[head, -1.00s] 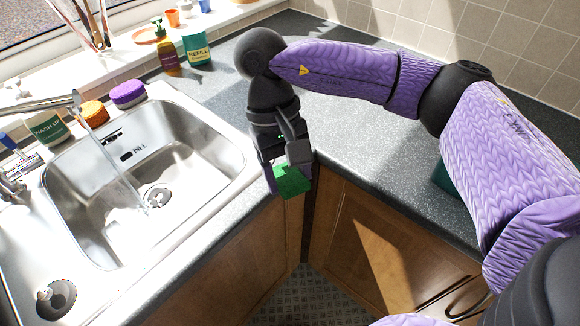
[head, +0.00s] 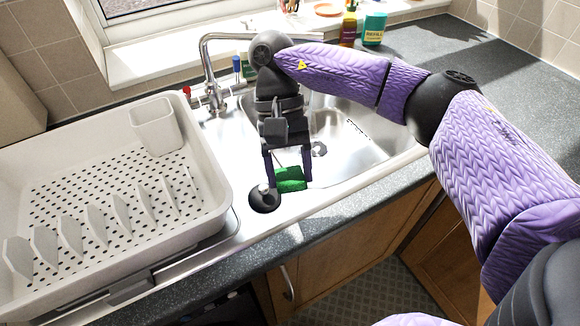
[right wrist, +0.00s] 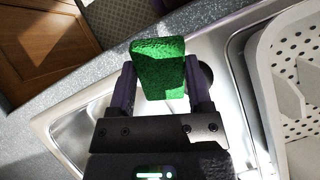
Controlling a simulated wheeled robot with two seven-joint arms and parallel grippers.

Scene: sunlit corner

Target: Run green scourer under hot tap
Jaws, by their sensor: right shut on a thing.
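The green scourer (head: 290,179) is held between the fingertips of my right gripper (head: 289,172), over the near left part of the steel sink (head: 375,155). In the right wrist view the scourer (right wrist: 158,68) stands out from between the two fingers of the right gripper (right wrist: 162,88). The tap (head: 207,72) stands behind the sink at its left, with a red-marked handle and a blue-marked handle (head: 237,68). My left gripper is not in view.
A pale dish rack (head: 100,190) fills the left side on the drainer. A dark round drain opening (head: 264,199) lies just below the gripper. Bottles, including a teal refill pack (head: 374,29), stand behind the sink. The right worktop (head: 490,75) is clear.

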